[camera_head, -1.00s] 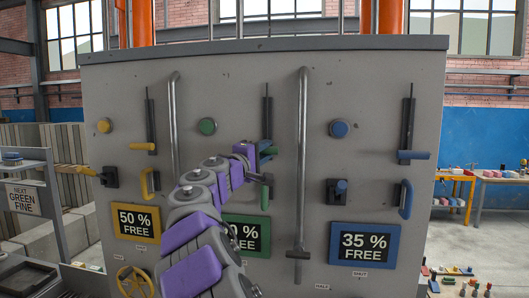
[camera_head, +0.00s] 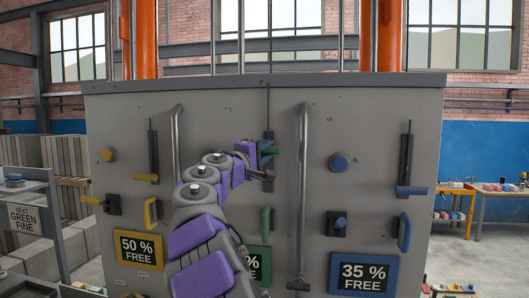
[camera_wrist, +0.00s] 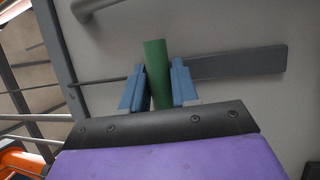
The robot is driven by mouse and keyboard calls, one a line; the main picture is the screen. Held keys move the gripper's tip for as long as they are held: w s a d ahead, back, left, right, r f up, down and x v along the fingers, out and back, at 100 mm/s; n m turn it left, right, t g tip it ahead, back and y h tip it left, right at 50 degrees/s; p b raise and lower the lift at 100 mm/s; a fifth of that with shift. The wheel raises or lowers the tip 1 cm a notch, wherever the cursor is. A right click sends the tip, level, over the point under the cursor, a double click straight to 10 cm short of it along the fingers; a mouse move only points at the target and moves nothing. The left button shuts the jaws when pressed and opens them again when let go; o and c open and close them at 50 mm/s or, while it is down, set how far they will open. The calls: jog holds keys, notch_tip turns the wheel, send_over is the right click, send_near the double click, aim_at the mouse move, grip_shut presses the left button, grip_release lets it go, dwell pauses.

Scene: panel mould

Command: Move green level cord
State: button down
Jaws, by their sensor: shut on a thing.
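The green level cord shows in the head view as a thin dark line (camera_head: 268,105) running down the grey panel to a dark slotted plate, with a green handle (camera_head: 274,150) on it. My gripper (camera_head: 267,158) is at that handle, at the end of my purple and grey arm. In the wrist view the green handle (camera_wrist: 156,70) stands between the two blue fingers (camera_wrist: 158,88), which are shut on it. The dark plate (camera_wrist: 240,62) lies behind it on the panel. My gripper partly hides the handle and plate in the head view.
A vertical grey pipe handle (camera_head: 303,190) stands right of the cord; another (camera_head: 178,140) stands left. The yellow cord handle (camera_head: 145,178) and blue cord handle (camera_head: 411,190) sit lower at either side. A green pull handle (camera_head: 265,224) is below my gripper. My arm covers part of the green sign (camera_head: 262,260).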

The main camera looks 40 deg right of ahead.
jog(key=shift+a+r, duration=0.15)
jog(key=shift+r, duration=0.15)
jog(key=c, duration=1.3)
grip_release()
jog(key=o, duration=0.3)
jog(key=shift+w+d+f, duration=0.2)
jog(key=shift+w, duration=0.25)
jog(key=shift+o, duration=0.5)
jog(key=shift+d, duration=0.15)
jog(key=shift+s, duration=0.25)
jog(key=b+v, duration=0.2)
jog(key=v, duration=1.5)
jog(key=shift+b, duration=0.3)
jog(key=shift+s+f, duration=0.1)
jog(key=shift+f, duration=0.05)
